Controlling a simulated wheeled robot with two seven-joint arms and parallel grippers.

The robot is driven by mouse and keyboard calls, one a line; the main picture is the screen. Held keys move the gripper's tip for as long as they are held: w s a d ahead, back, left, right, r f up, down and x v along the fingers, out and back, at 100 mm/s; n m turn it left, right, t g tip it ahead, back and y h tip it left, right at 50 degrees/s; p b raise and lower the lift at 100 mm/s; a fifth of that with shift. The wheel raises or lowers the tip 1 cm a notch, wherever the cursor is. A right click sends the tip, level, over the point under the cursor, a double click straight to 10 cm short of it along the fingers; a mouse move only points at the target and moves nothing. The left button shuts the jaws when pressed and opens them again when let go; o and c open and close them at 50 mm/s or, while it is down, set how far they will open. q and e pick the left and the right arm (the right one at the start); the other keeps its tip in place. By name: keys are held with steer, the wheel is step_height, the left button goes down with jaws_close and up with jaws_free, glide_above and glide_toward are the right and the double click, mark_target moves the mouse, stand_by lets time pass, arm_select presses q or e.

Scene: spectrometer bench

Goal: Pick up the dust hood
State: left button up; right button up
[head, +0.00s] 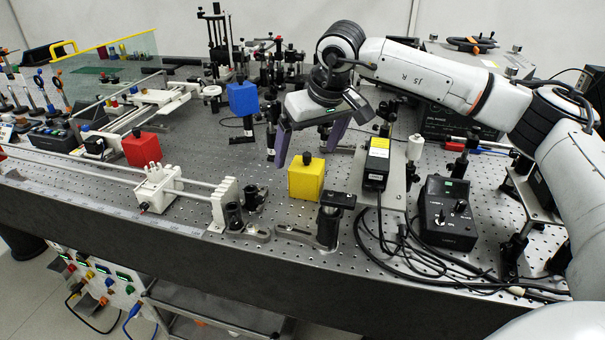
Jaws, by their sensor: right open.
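The picture does not mark which of these is the dust hood. My right gripper (306,157) is open and points down over the yellow box. Its purple fingers appear to lie one to each side of the box's top, the right one partly behind it. Contact cannot be made out, and nothing is visibly held. My left gripper is not in view.
A black-and-yellow unit (376,163) stands close right of the yellow box. A black clamp post (329,225) is in front, and a black control box (447,212) with cables is further right. A white rail assembly (158,187) lies left. Bare perforated bench (220,160) shows between.

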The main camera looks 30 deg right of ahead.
mark_target(304, 166)
steer(key=shift+s+p+x, duration=0.15)
steer(key=shift+p+x, duration=0.05)
steer(key=shift+x, duration=1.35)
steer(key=shift+s+p+x, duration=0.1)
steer(key=shift+p+x, duration=0.1)
steer(key=shift+x, duration=1.3)
steer(key=shift+f, duration=0.1)
steer(key=c, duration=1)
steer(key=shift+c, duration=0.2)
